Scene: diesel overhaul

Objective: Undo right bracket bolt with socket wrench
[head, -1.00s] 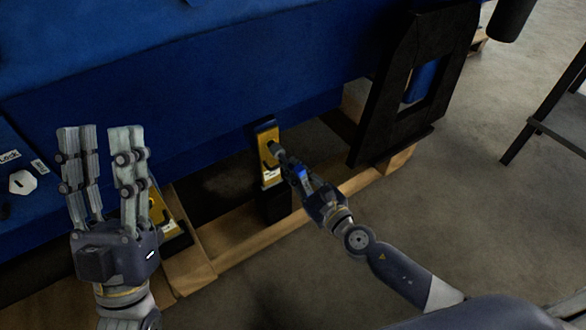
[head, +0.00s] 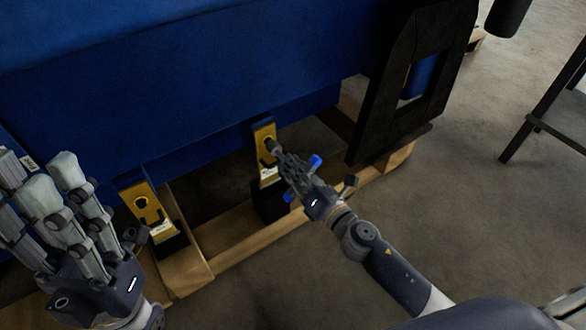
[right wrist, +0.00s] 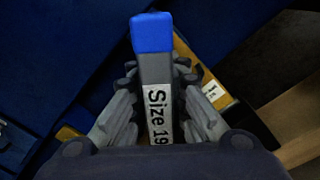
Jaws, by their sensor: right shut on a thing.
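The right yellow bracket (head: 264,133) is upright against the blue engine block, with a white label low on it. My right gripper (head: 287,166) is in front of it, shut on the socket wrench. The wrench's dark socket end (head: 272,146) is at the bracket's face, where the bolt is hidden; I cannot tell how fully it is seated. A blue wrench end (head: 315,161) sticks out beside the fingers. In the right wrist view the wrench (right wrist: 154,85) reads "Size 19" between the fingers. My left gripper (head: 38,172) is at the left, open and empty.
A second yellow bracket (head: 146,201) with a round hole is at the left. A wooden pallet beam (head: 240,243) runs below both brackets. A black frame (head: 385,120) stands right of the block. Open floor (head: 470,210) lies to the right.

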